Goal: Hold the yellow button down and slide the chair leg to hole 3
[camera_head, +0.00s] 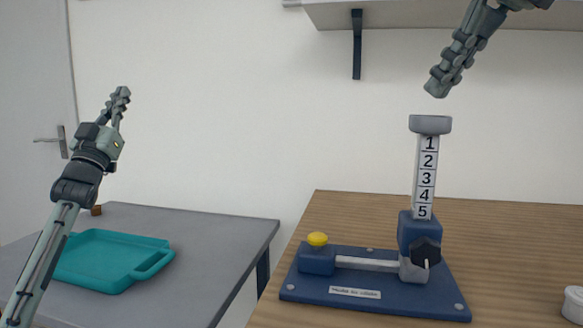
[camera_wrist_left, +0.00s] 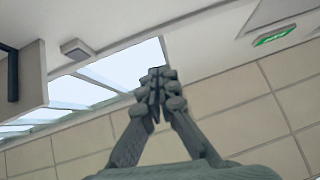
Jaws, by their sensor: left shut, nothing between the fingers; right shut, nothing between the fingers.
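The yellow button (camera_head: 317,239) sits on a blue block at the left of the blue base (camera_head: 375,295), with nothing touching it. The chair leg (camera_head: 426,172) stands upright in the blue socket (camera_head: 419,232), with numbers 1 to 5 showing down its face and a grey cap on top. The 5 is just above the socket's rim. A black knob (camera_head: 426,252) is on the socket's front. My left gripper (camera_head: 122,92) is raised at the left, shut and empty, far from the base; its shut fingers fill the left wrist view (camera_wrist_left: 157,85). My right gripper (camera_head: 436,88) is shut and empty, just above the cap.
The base stands on a wooden table (camera_head: 530,235). A grey table (camera_head: 215,240) at the left bears a teal tray (camera_head: 105,282). A white round container (camera_head: 573,303) is at the right edge. A shelf (camera_head: 400,14) hangs above.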

